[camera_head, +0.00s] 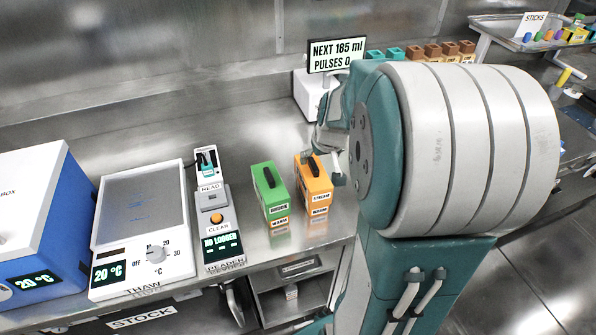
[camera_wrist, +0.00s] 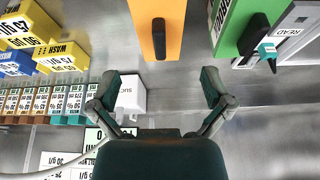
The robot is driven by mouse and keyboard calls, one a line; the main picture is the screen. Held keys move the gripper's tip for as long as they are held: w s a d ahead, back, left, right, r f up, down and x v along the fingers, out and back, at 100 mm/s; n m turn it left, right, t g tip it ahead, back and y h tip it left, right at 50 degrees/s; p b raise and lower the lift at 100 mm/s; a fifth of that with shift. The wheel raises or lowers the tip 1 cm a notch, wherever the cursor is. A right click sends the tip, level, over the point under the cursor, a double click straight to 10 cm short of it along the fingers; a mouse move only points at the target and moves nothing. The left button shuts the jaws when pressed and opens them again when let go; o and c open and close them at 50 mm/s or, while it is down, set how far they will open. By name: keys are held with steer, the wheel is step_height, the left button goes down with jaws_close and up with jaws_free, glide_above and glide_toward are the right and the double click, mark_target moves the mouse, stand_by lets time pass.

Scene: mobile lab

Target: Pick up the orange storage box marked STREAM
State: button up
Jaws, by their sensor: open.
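The orange storage box (camera_head: 318,188) stands upright on the steel bench, with a dark handle on top and a white label on its front that appears to read STREAM. In the wrist view the orange box (camera_wrist: 177,12) is at the top centre, its black handle pointing down between the lines of my fingers. My gripper (camera_wrist: 160,80) is open and empty, its fingertips apart and short of the handle in that picture. In the head view my gripper (camera_head: 326,160) is close to the box's upper back and right side, partly hidden by my arm; contact cannot be told.
A green box (camera_head: 268,188) stands close left of the orange one; it also shows in the wrist view (camera_wrist: 236,25). Left are a reader (camera_head: 216,222), a thaw plate (camera_head: 140,215) and a blue-and-white cabinet (camera_head: 35,215). A sign (camera_head: 337,55) stands behind. The bench's front edge is near.

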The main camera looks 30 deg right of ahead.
mark_target(316, 168)
steer(key=x, duration=0.5)
steer(key=shift+s+d, duration=0.15)
steer(key=shift+d, duration=0.2)
steer(key=shift+w+a+f, duration=0.2)
steer(key=shift+w+f, duration=0.05)
steer(key=shift+f, duration=0.3)
steer(key=x, duration=0.3)
steer(key=shift+w+a+f, duration=0.2)
steer(key=shift+w+a, duration=0.05)
steer(key=shift+a, duration=0.05)
steer(key=shift+w+d+f, duration=0.2)
steer(key=shift+d+f, duration=0.2)
steer(key=shift+f, duration=0.1)
steer(key=shift+a, duration=0.15)
steer(key=c, duration=1)
